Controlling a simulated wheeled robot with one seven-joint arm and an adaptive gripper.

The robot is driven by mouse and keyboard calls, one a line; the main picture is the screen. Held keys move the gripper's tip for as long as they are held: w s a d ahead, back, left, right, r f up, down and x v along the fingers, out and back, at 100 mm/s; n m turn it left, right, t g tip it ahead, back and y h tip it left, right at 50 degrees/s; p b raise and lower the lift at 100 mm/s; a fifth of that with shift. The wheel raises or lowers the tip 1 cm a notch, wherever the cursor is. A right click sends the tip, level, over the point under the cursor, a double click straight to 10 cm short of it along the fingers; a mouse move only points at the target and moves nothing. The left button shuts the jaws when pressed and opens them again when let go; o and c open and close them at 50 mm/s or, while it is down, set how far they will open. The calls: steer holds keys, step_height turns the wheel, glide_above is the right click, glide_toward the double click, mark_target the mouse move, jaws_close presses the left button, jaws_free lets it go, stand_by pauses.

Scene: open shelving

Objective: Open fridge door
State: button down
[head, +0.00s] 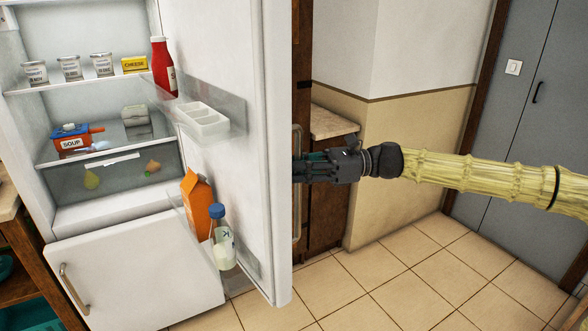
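The white fridge door (262,90) stands wide open, swung toward the right of the head view, with its inner side and shelves showing. Its metal handle (297,225) shows as a narrow upright bar just past the door's free edge, on the outer side. My gripper (299,170) reaches in from the right and is at the middle of the handle, its fingertips overlapping it in the picture. The fingertips are partly hidden by the door edge and are small, so I cannot tell whether they are closed around the handle. The fridge interior (100,25) is exposed.
A ketchup bottle (164,68), soup pot (72,137), orange carton (197,205) and milk bottle (221,240) are in the fridge and door shelves. A lower white door (140,275) is shut. A counter (332,122) stands behind my gripper. Tiled floor (420,285) is clear at right.

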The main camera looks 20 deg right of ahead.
steer(key=shift+s+f, duration=0.1)
steer(key=shift+f, duration=0.05)
steer(key=c, duration=1.7)
jaws_free()
steer(key=shift+c, duration=0.2)
steer(key=o, duration=0.3)
steer(key=shift+s+d, duration=0.15)
steer(key=d, duration=0.4)
steer(key=s+d, duration=0.1)
steer(key=d, duration=0.6)
steer(key=shift+s+d, duration=0.3)
steer(key=shift+d, duration=0.05)
steer(key=shift+a, duration=0.1)
